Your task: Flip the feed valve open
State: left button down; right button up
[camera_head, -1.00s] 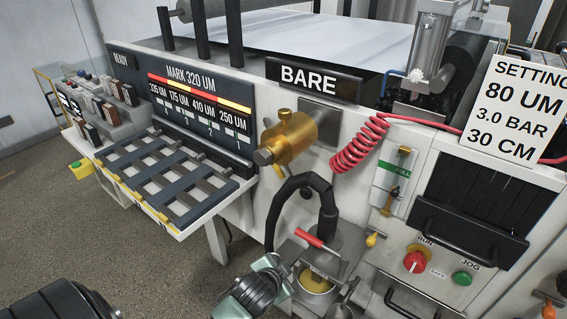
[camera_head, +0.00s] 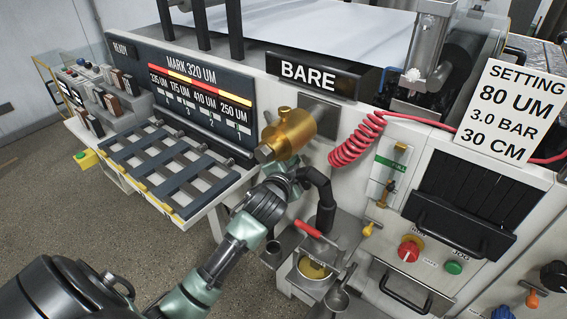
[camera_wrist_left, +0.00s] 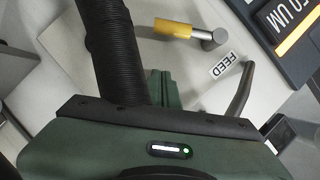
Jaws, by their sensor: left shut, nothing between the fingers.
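In the left wrist view a lever with a yellow grip (camera_wrist_left: 175,27) and a grey metal stem sits on a pale panel beside a white FEED label (camera_wrist_left: 225,66). I take it to be the feed valve; it stands roughly crosswise in that picture. In the head view I cannot make it out; my left arm and the brass cylinder cover that area. My left gripper (camera_head: 288,182) is shut and empty, just below the brass cylinder (camera_head: 290,133) and beside the black hose. Its green fingers (camera_wrist_left: 165,90) point toward the panel, apart from the yellow grip. My right gripper is out of view.
The black hose (camera_wrist_left: 112,45) runs close beside my fingers. A red-handled lever (camera_head: 315,231) and a pot (camera_head: 313,268) are below right. The slotted rack (camera_head: 180,167) juts out on the left. A red coiled hose (camera_head: 355,142) hangs to the right.

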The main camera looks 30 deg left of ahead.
pick_arm(q)
jog(key=shift+s+a+f+p, duration=0.15)
jog(key=shift+a+f+p, duration=0.35)
jog(key=shift+a+f, duration=1)
jog(key=shift+a, duration=0.1)
jog(key=shift+f+m+b, duration=0.15)
jog(key=shift+m+b, duration=0.15)
jog(key=shift+b, duration=0.15)
jog(key=shift+a+f, duration=0.1)
jog(key=shift+f, duration=0.05)
jog(key=shift+a+f+m+t+y+b, duration=0.55)
jog(key=shift+m+b, duration=0.45)
jog(key=shift+b, duration=0.45)
jog(key=shift+a+f+m+t+y+b, duration=0.3)
jog(key=shift+a+f+m+t+b, duration=0.25)
jog(key=shift+m+b, duration=0.7)
jog(key=shift+a+f+m+t+y+b, duration=0.4)
jog(key=shift+a+m+b, duration=0.3)
jog(key=shift+b, duration=0.95)
jog(key=shift+w+d, duration=0.1)
jog(key=shift+w, duration=0.1)
